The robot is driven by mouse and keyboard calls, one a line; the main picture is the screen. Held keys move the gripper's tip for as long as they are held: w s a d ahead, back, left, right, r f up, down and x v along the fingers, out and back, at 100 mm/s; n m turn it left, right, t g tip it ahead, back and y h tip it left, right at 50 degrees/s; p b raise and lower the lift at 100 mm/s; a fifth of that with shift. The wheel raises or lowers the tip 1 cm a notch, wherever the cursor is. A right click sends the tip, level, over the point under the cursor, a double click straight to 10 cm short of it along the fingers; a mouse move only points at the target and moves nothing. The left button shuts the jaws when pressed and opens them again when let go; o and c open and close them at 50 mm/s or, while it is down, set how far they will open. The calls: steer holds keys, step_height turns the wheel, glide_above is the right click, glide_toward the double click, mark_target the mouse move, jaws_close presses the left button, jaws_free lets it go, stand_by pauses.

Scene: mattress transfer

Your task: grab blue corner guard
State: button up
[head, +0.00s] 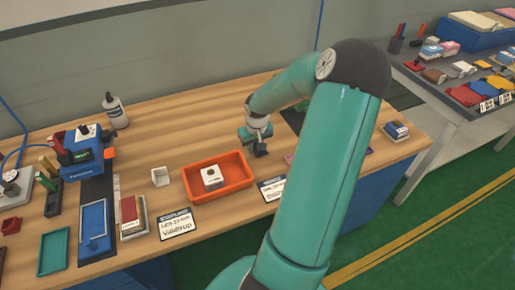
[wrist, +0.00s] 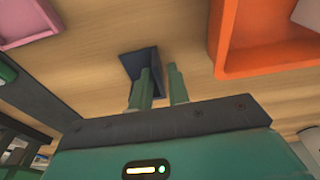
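The blue corner guard is a small dark blue angled piece. It lies on the wooden table in the head view (head: 260,149), just under my gripper (head: 256,134). In the wrist view the guard (wrist: 132,63) is beyond the left finger of my gripper (wrist: 161,70), which hides part of it. My two green fingers are apart, with wood showing in the gap. The guard's right edge comes close to that gap; I cannot tell whether a finger touches it.
An orange tray (head: 236,188) holding a white block (head: 211,178) is close to the left. A pink tray (wrist: 35,14) shows in the wrist view. Bare wood lies behind the orange tray.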

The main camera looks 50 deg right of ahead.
jaws_close()
steer(key=shift+r, duration=0.15)
steer(key=shift+r, duration=0.6)
steer(key=s+a+r, duration=0.8)
steer(key=a+r, duration=0.3)
steer(key=shift+s+r, duration=0.25)
